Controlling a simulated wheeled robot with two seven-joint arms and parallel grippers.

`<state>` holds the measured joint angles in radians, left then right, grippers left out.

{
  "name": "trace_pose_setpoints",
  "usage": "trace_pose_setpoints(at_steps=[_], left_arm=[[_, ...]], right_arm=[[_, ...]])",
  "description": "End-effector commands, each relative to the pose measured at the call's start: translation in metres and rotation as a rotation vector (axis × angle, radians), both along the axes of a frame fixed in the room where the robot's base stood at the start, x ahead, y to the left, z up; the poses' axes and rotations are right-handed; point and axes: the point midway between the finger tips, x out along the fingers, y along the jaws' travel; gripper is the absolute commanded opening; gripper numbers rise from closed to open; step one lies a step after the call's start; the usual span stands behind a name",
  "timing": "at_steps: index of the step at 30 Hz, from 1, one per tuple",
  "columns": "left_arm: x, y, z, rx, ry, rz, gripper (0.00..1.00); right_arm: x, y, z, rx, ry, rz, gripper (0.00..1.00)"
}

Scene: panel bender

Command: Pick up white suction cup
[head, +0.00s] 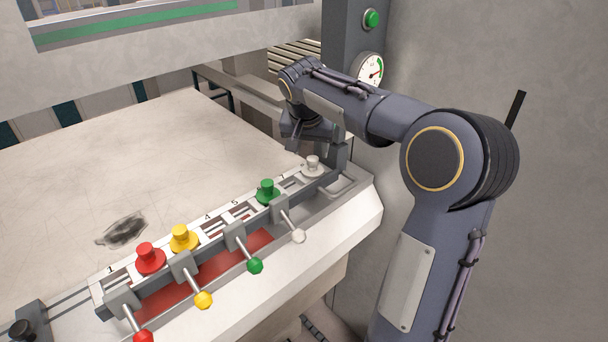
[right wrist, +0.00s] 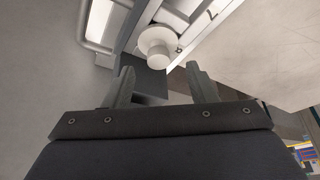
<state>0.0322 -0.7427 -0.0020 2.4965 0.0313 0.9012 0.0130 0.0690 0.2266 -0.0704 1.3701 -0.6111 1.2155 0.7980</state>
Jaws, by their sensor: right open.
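The white suction cup (head: 313,168) stands upright at the far right end of the numbered rail in the head view. In the right wrist view the white suction cup (right wrist: 157,44) shows just beyond my fingertips, roughly centred between them. My right gripper (head: 312,142) is just above and behind the cup in the head view. In the right wrist view the right gripper (right wrist: 162,76) has its two fingers apart with nothing between them. My left gripper is not in view.
Green (head: 267,191), yellow (head: 182,238) and red (head: 149,259) suction cups stand along the same rail. Levers with coloured knobs (head: 255,265) stick out in front. A grey block (head: 338,156) stands close to the right of the white cup. The metal table (head: 130,165) behind is mostly clear.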

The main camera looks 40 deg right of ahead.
Motion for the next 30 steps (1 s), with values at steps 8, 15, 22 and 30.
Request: trace_pose_setpoints(at_steps=[8, 15, 22, 30], left_arm=[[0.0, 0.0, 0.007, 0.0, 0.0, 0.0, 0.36], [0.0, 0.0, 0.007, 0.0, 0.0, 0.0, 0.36], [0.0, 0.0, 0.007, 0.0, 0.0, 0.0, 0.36], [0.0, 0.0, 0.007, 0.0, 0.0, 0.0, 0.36]], right_arm=[[0.006, -0.01, -0.038, 0.002, 0.004, 0.0, 0.51], [0.01, -0.014, -0.051, 0.001, 0.0, 0.001, 0.51], [0.01, -0.014, -0.05, 0.002, 0.0, 0.002, 0.4], [0.01, -0.014, -0.05, 0.001, 0.0, 0.003, 0.04]])
